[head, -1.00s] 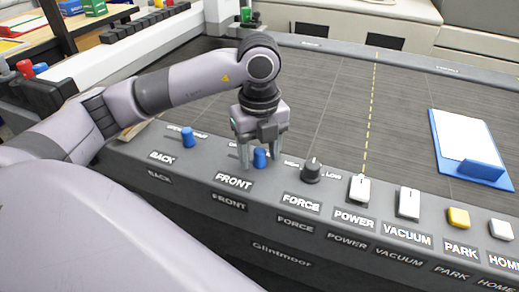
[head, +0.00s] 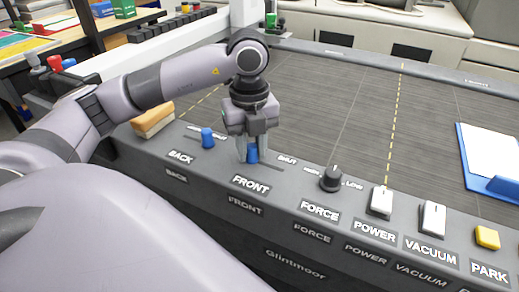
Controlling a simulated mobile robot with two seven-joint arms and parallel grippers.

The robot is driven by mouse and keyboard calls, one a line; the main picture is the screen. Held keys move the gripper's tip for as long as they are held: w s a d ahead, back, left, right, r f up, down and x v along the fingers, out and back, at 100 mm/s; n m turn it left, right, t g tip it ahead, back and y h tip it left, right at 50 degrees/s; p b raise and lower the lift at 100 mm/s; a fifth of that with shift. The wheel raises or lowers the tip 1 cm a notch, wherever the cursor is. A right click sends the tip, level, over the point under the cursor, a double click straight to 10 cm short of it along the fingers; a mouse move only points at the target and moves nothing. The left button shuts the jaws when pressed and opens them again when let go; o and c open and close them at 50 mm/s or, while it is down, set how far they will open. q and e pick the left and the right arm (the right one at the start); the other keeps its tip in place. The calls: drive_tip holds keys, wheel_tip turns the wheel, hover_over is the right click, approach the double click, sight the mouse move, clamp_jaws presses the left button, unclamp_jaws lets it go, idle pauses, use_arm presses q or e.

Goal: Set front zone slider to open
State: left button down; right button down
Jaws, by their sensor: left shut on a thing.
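The front zone slider has a blue knob (head: 252,154) above the FRONT label (head: 250,185) on the grey control panel. My left gripper (head: 252,157) points down with a finger on each side of this knob and is shut on it. The slot's bare part runs to the right of the knob, toward the SHUT marking (head: 287,159). The gripper hides the slot's left end and any marking there. The right gripper is out of view.
A second blue knob (head: 208,138) stands left, above the BACK label. To the right are a black force dial (head: 331,179), white power switch (head: 381,200) and vacuum switch (head: 432,217), and yellow park button (head: 487,237). A sponge-like block (head: 153,119) lies at the panel's left end.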

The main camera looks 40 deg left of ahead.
sight(248, 144)
use_arm(q)
drive_tip(key=shift+a, duration=0.25)
drive_tip(key=c, duration=0.8)
unclamp_jaws()
drive_tip(key=shift+s, duration=0.1)
drive_tip(key=shift+r, duration=0.15)
drive_tip(key=shift+r+p, duration=0.4)
drive_tip(key=shift+r, duration=3.05)
